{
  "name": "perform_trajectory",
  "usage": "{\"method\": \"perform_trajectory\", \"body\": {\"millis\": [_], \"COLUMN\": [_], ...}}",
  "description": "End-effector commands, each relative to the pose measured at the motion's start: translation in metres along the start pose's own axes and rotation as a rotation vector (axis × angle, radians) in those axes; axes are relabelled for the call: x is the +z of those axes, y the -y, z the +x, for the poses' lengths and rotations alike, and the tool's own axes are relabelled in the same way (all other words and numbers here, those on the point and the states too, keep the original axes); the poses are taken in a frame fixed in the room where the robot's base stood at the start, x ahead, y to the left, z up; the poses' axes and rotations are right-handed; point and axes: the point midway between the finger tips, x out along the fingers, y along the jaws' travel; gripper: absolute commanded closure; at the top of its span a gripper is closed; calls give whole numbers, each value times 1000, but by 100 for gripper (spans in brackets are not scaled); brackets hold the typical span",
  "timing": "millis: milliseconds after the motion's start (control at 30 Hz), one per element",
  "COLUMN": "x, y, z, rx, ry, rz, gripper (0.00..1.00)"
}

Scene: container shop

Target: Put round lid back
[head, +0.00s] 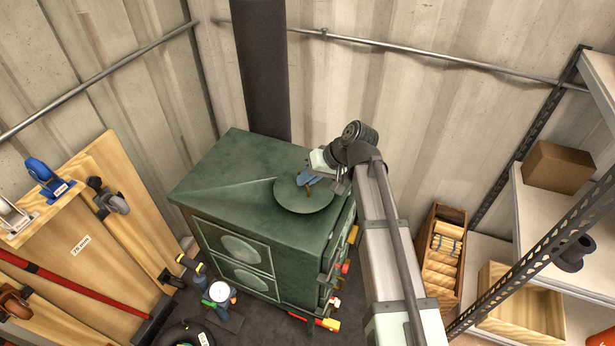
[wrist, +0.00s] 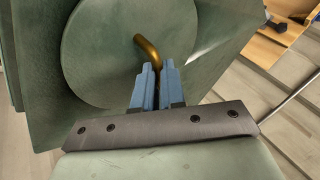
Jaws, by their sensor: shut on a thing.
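The round green lid (head: 300,203) is over the top of the green stove (head: 225,175), near its right side. In the wrist view the lid (wrist: 100,55) is a flat disc with a bent brass handle (wrist: 147,48). My gripper (head: 308,180) is above the lid. In the wrist view its blue fingers (wrist: 157,78) are shut on the end of the handle. I cannot tell whether the lid rests on the stove top or sits slightly above it. No opening in the stove top shows; any opening under the lid is hidden.
A dark flue pipe (head: 262,80) rises behind the stove. Wooden boards (head: 90,240) with clamps lean at left. A shelf rack (head: 540,200) with boxes stands at right, and a wooden crate (head: 440,290) stands beside it. The left part of the stove top is clear.

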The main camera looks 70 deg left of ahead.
Motion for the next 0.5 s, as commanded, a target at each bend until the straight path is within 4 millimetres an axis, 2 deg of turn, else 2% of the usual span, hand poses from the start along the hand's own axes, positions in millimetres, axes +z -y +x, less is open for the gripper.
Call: {"method": "perform_trajectory", "body": {"millis": [467, 500], "x": [2, 2], "y": [-4, -3], "z": [6, 6], "rx": [-1, -1], "ry": [-1, -1], "rz": [0, 0], "gripper": [100, 86]}}
